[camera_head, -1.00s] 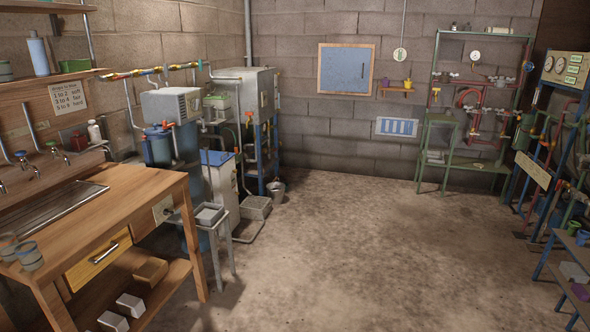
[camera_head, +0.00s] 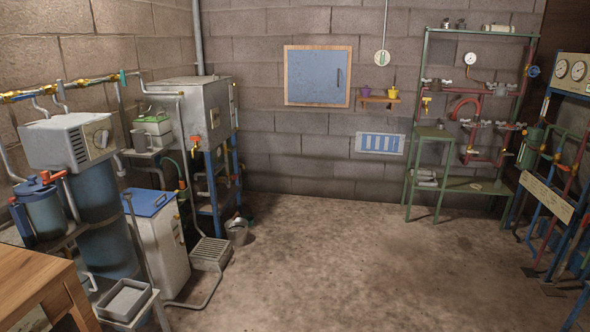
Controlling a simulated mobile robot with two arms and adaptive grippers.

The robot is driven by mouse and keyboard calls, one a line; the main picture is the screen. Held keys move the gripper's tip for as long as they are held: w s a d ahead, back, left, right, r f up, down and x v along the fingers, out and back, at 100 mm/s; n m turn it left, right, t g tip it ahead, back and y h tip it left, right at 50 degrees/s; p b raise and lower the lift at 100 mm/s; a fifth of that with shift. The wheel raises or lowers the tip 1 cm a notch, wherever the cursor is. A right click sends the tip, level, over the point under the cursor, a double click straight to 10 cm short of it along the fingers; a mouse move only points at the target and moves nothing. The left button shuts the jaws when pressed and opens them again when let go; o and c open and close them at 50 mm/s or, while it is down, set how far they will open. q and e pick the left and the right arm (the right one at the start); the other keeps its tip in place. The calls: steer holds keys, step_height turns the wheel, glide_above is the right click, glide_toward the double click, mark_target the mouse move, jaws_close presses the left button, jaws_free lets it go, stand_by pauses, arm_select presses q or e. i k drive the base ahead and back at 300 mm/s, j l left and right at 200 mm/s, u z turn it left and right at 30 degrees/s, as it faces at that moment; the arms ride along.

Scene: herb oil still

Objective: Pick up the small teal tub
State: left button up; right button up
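I cannot make out a small teal tub for certain in the head view. A small purple pot (camera_head: 367,89) and a yellow pot (camera_head: 392,92) stand on a little wooden wall shelf (camera_head: 378,100) at the back. A dull green cylinder (camera_head: 530,147) is at the rack on the right, and it looks larger than a small tub. Neither of my grippers is in view.
The floor (camera_head: 350,255) is clear in the middle. A wooden bench (camera_head: 30,285), a blue tank (camera_head: 100,230) and a grey cabinet (camera_head: 160,240) crowd the left. A metal bucket (camera_head: 237,232) stands on the floor. A green rack (camera_head: 424,160) stands at the back right.

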mark_target(251, 219)
steer(key=i, duration=4.35)
